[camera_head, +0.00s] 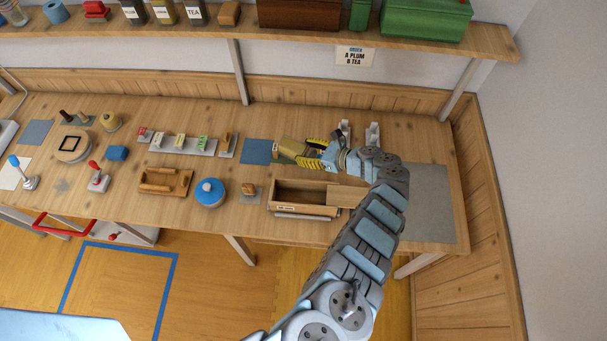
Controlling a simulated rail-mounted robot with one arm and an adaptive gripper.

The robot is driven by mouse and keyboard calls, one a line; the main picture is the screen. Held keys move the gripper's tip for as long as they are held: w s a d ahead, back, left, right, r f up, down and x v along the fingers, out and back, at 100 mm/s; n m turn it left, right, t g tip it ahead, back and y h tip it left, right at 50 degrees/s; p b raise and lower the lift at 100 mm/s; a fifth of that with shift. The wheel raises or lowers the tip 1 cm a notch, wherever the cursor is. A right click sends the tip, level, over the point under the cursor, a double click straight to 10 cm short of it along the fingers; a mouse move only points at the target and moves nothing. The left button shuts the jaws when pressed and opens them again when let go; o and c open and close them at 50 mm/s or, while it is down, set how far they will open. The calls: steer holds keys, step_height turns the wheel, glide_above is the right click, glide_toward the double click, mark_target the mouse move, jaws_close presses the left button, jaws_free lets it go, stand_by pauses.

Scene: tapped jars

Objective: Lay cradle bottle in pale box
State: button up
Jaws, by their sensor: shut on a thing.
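My gripper (312,153), with yellow and black fingers, is over the back right of the bench. It is shut on an olive-tan object (292,147), which may be the bottle; its shape is partly hidden by the fingers. The pale wooden box (292,208) stands on the bench below and in front of the gripper. Its left part is open and looks empty, and a pale board (346,196) covers or adjoins its right end. A wooden cradle-like tray (166,183) with brown pieces sits to the left.
Two white holders (373,133) stand behind the arm. A bare grey mat (430,205) lies right. A shelf (290,35) runs overhead.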

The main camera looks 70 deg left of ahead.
steer(key=s+d+n+g+h+b, duration=0.2)
steer(key=s+d+n+g+h, duration=0.1)
steer(key=d, duration=0.4)
steer(key=shift+s+f+n+h, duration=0.15)
steer(key=shift+s+n+h, duration=0.3)
steer(key=shift+n, duration=0.15)
stand_by(0.4)
steer(key=shift+f, duration=0.15)
step_height(320, 180, down, 8)
steer(key=b, duration=0.8)
steer(key=shift+r, duration=0.2)
steer(key=o, duration=1.3)
steer(key=shift+d, duration=0.1)
steer(key=shift+r, duration=0.1)
